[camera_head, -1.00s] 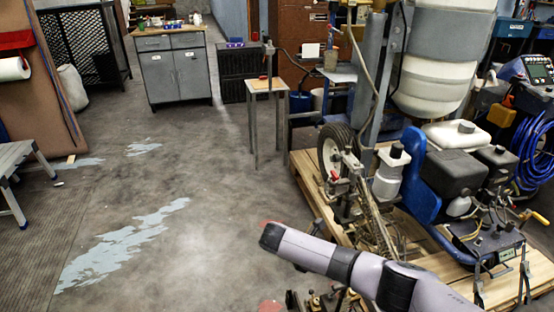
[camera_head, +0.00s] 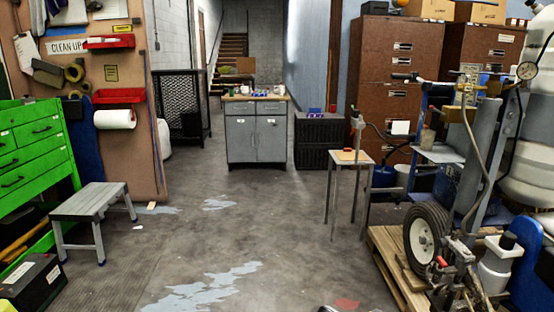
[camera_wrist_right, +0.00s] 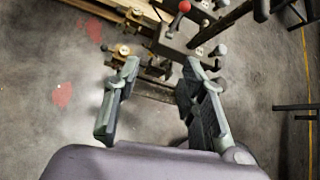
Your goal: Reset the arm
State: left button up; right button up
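My right gripper (camera_wrist_right: 157,95) shows in the right wrist view. Its two fingers stand apart with nothing between them, above the concrete floor and metal parts of the line striper. In the head view the line striper (camera_head: 470,215) stands at the right on a wooden pallet (camera_head: 388,262), with a wheel (camera_head: 425,238) at its near left. Only a small dark sliver, perhaps of my arm, shows at the bottom edge of the head view. My left gripper is not in either view.
A grey cabinet (camera_head: 256,136) stands at the back. A small stool table (camera_head: 351,158) stands left of the striper. A grey step stool (camera_head: 88,205) and a green drawer cabinet (camera_head: 38,150) are at the left. The floor (camera_head: 235,230) between is clear, with pale paint patches.

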jog(key=s+a+f+m+t+y, duration=0.1)
jog(key=s+a+f+m+y, duration=0.65)
jog(key=s+a+f, duration=0.85)
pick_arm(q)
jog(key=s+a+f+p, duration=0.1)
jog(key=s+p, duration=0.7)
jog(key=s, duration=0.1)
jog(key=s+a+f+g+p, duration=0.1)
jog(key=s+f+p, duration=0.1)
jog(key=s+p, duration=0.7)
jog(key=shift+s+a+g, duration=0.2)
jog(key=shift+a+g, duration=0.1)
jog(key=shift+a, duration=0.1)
pick_arm(e)
jog(key=s+d+f+m, duration=0.2)
jog(key=s+d+m, duration=0.1)
jog(key=s, duration=0.6)
jog(key=s+d+f+m+t+y, duration=0.1)
jog(key=s+d+m, duration=0.3)
jog(key=s, duration=0.6)
jog(key=s+d+f+m+y, duration=0.1)
jog(key=s+d+f+m, duration=0.2)
jog(key=s, duration=0.6)
jog(key=shift+s+d+f+t, duration=0.3)
jog(key=shift+d+f, duration=0.25)
jog(key=shift+d, duration=0.55)
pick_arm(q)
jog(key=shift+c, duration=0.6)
pick_arm(e)
jog(key=shift+c, duration=0.6)
